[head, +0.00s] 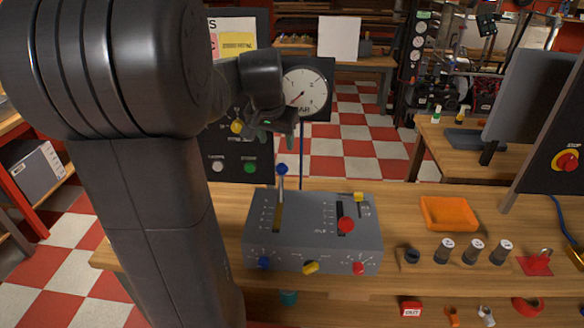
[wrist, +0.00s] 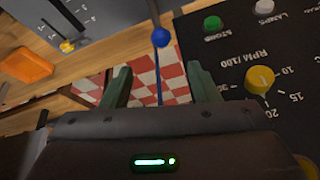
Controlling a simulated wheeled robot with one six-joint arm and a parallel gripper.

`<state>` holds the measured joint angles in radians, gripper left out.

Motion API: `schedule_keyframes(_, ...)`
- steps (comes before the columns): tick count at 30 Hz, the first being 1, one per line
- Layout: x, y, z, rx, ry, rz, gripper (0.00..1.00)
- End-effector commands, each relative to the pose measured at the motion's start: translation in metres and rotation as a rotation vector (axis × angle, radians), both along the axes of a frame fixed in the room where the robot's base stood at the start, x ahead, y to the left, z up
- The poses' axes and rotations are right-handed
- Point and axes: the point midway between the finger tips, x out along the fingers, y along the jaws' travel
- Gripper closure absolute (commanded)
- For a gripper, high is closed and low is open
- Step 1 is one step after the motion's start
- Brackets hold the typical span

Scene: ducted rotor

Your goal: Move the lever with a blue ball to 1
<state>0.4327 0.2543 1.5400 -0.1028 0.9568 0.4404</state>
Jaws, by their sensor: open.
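The lever with a blue ball (head: 282,169) stands up from a slot at the left of the grey control box (head: 312,246). Marks run beside the slot, but their numbers are too small to read. In the wrist view the blue ball (wrist: 161,37) is beyond the fingers, a little right of the middle between them. My gripper (head: 280,133) is open and empty, above and behind the box, higher than the ball and apart from it. Its two green fingers also show in the wrist view (wrist: 160,88), spread wide.
A second lever with a red ball (head: 346,224) and a yellow-ended one (head: 358,196) are on the box's right. A black panel with a yellow knob (wrist: 260,80) is close to my gripper. An orange tray (head: 448,214) lies on the bench to the right.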

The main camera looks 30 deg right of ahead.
Motion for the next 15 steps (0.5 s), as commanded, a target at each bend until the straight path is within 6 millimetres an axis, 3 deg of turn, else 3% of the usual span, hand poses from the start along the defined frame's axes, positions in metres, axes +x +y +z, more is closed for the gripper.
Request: schedule_keyframes(15, 0.029, -0.022, -0.091, 0.003, 0.006, 0.001, 0.45)
